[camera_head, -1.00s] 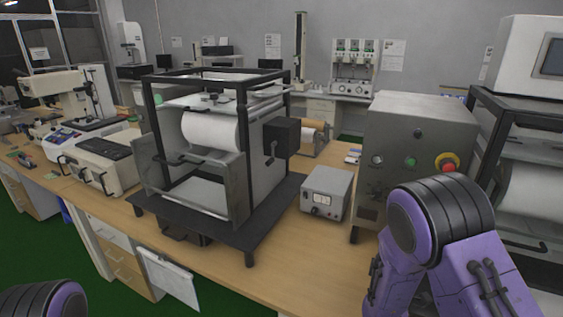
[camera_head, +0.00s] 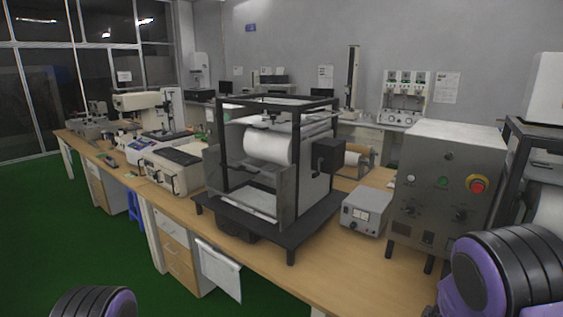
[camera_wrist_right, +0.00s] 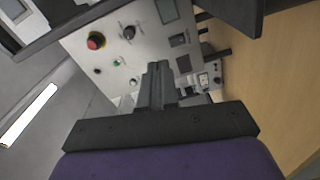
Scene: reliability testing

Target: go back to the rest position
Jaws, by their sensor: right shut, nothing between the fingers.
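My right arm (camera_head: 503,272) shows at the lower right of the head view as a purple and black link; its gripper is outside that view. In the right wrist view my right gripper (camera_wrist_right: 158,72) is shut, with its dark fingers together and nothing between them. Behind the fingers is the grey control box (camera_wrist_right: 118,52) with a red knob, seen at a tilt; I cannot tell the exact gap. The same control box (camera_head: 447,185) stands on the bench in the head view. Part of my left arm (camera_head: 93,302) shows at the bottom left; the left gripper is not in view.
The wooden bench (camera_head: 290,283) runs from far left to front right. A black-framed roll machine (camera_head: 268,205) and a small grey meter box (camera_head: 366,212) stand on it. A dark-framed machine (camera_head: 540,150) is close to my right arm. Green floor (camera_head: 60,230) is open at left.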

